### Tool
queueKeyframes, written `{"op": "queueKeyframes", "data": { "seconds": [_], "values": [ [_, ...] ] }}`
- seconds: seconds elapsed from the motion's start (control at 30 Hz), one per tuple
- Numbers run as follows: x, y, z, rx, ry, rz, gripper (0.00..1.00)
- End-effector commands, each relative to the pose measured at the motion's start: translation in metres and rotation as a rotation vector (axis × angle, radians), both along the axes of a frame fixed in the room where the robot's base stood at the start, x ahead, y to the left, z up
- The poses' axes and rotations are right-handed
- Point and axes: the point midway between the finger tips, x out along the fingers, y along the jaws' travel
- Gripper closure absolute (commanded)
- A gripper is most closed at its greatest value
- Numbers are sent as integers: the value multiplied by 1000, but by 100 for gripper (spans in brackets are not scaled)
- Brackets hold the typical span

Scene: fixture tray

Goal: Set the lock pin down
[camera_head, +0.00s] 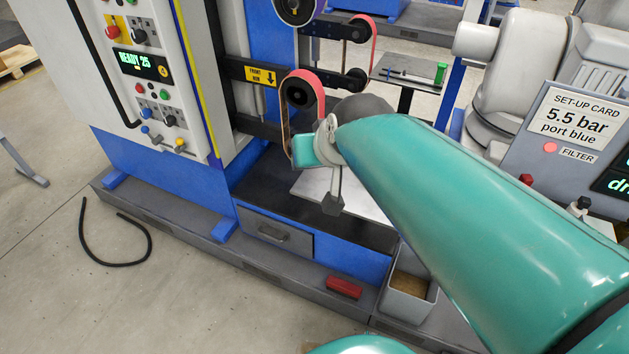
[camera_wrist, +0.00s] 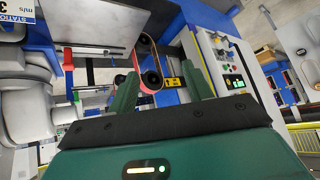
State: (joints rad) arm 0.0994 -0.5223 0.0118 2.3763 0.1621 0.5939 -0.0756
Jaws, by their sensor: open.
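My gripper (camera_wrist: 161,84) shows in the wrist view as two green fingers spread apart with nothing held between them. In the head view my teal arm reaches in from the right, and its end covers part of the machine's base; the fingers are not clear there. I cannot pick out the lock pin with certainty. A small grey tray (camera_head: 418,82) stands behind my arm in the head view. A thin dark rod (camera_head: 397,73) lies on it, left of an upright green cylinder (camera_head: 440,73); the rod may be the pin, but it is too small to tell.
A belt grinder with a red-edged belt (camera_head: 303,90) stands just beyond my arm's end. Its control panel (camera_head: 145,65) is at left. A grey bin (camera_head: 407,298) and a red block (camera_head: 344,287) are low in front. A black hose (camera_head: 112,264) lies on the open floor.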

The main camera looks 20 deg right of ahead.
Motion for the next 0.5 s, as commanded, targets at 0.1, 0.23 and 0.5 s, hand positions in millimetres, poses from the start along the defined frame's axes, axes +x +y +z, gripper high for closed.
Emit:
{"op": "queueKeyframes", "data": {
  "seconds": [0.1, 0.23, 0.5],
  "values": [
    [-57, 13, -12, -46, 105, 59, 50],
    [-94, 15, -23, -82, 183, 83, 50],
    [-105, 14, -28, -95, 212, 86, 50]
  ]
}}
